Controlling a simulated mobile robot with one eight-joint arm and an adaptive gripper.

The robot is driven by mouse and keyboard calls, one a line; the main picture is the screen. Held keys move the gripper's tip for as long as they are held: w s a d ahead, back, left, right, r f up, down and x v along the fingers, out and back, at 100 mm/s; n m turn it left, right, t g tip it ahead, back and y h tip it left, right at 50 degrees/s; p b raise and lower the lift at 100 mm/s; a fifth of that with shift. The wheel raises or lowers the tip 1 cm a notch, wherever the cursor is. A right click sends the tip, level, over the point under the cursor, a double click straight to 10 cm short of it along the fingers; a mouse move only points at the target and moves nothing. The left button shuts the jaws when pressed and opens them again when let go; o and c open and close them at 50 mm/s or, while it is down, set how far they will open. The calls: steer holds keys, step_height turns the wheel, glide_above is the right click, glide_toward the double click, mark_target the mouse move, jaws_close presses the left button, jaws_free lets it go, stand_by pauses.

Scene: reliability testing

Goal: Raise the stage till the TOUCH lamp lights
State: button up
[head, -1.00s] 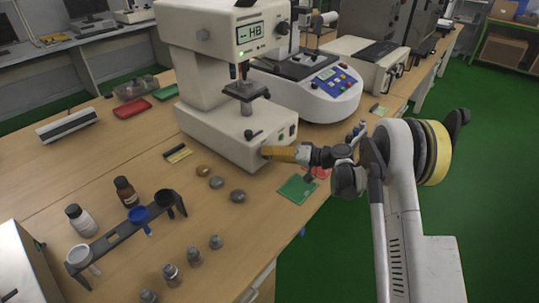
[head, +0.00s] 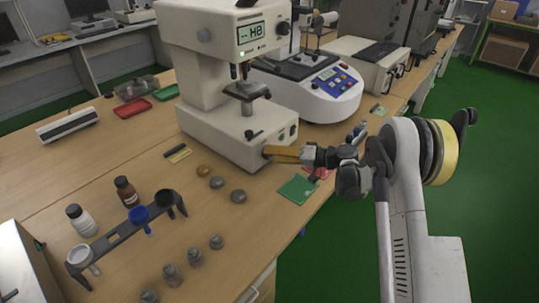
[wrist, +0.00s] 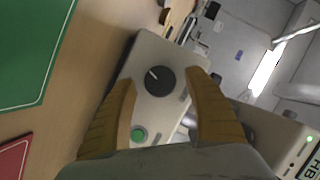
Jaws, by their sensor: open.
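The hardness tester (head: 205,45) with the HB display stands on the bench; its small stage (head: 246,91) sits on a column below the head, with a visible gap under the indenter. A small green light (head: 241,53) glows below the display; its label is unreadable. My gripper (head: 267,153) is at the right face of the tester's base. In the wrist view my orange fingers (wrist: 162,95) are open, one on each side of a black round knob (wrist: 160,80) with a white mark. Contact cannot be told. A green button (wrist: 139,134) is near the left finger.
A green mat (head: 298,189) and a red mat (head: 318,172) lie below my gripper. Round metal blocks (head: 238,196) and a vial rack (head: 125,230) stand to the left. Another machine (head: 315,90) stands behind. The floor right of the bench is clear.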

steer(key=v, duration=1)
steer(key=shift+s+d, duration=0.15)
steer(key=shift+d, duration=0.1)
steer(key=shift+r, duration=0.15)
stand_by(2.8)
